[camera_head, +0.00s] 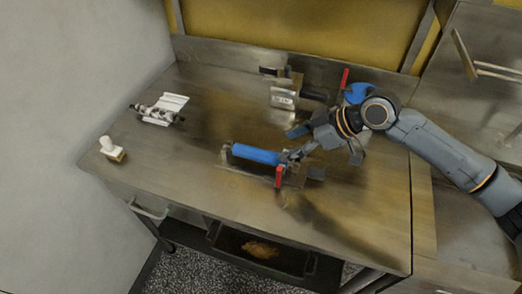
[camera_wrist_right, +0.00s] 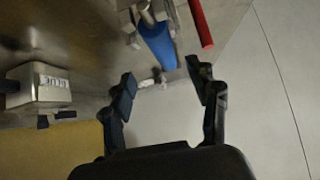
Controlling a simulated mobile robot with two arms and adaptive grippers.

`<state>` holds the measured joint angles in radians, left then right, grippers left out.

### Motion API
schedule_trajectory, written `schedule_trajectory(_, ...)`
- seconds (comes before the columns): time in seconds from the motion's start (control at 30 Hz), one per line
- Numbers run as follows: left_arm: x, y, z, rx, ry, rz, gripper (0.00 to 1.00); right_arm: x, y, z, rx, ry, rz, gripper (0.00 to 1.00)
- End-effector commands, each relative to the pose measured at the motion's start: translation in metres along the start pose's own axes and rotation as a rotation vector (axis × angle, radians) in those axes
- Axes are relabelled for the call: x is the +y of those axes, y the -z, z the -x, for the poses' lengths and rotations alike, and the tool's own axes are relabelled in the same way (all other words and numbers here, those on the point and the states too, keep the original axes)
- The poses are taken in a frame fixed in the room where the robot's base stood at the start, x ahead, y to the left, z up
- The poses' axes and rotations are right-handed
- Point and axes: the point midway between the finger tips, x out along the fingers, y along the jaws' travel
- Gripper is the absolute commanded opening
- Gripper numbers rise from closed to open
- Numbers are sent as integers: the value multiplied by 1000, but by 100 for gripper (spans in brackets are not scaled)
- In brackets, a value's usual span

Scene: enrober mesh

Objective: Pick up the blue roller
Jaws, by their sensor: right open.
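The blue roller (camera_head: 255,154) lies across a metal holder on the steel table, with a red handle (camera_head: 279,176) at its right end. My right gripper (camera_head: 314,143) is open and empty, just right of the roller's right end and apparently above the table. In the right wrist view the roller (camera_wrist_right: 157,46) is beyond the open fingertips (camera_wrist_right: 163,86), roughly in line with the gap between them, and not held. The red handle (camera_wrist_right: 201,22) is beside it there. My left gripper is not in view.
A metal box with a label (camera_head: 283,98) stands behind, near a red upright lever (camera_head: 345,78). A white-and-metal roller piece (camera_head: 160,109) and a small white-handled tool (camera_head: 112,149) lie at the left. The front of the table is clear.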

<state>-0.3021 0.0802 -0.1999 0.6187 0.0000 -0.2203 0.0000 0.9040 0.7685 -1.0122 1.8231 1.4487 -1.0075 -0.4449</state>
Motion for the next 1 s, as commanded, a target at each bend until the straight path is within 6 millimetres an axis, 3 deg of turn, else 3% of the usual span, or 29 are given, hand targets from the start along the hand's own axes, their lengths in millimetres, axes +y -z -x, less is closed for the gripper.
schedule_trajectory(0.1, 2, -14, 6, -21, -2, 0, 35, 0, 2, -20, 0, 2, -1, 60)
schedule_trajectory(0.23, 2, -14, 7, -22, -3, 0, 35, 0, 1, -32, 1, 0, 0, 60)
schedule_trajectory(0.37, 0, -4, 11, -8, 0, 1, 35, -2, 2, -40, 0, 0, 1, 60)
schedule_trajectory(0.5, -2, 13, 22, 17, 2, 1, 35, -6, 6, -59, 0, 2, 0, 60)
schedule_trajectory(0.63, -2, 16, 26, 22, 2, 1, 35, -6, 4, -78, 0, 1, -1, 60)
schedule_trajectory(0.97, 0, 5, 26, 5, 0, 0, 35, -6, 2, -86, 0, -1, 1, 60)
schedule_trajectory(1.0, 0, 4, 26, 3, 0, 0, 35, -6, 2, -86, 0, -1, 1, 52)
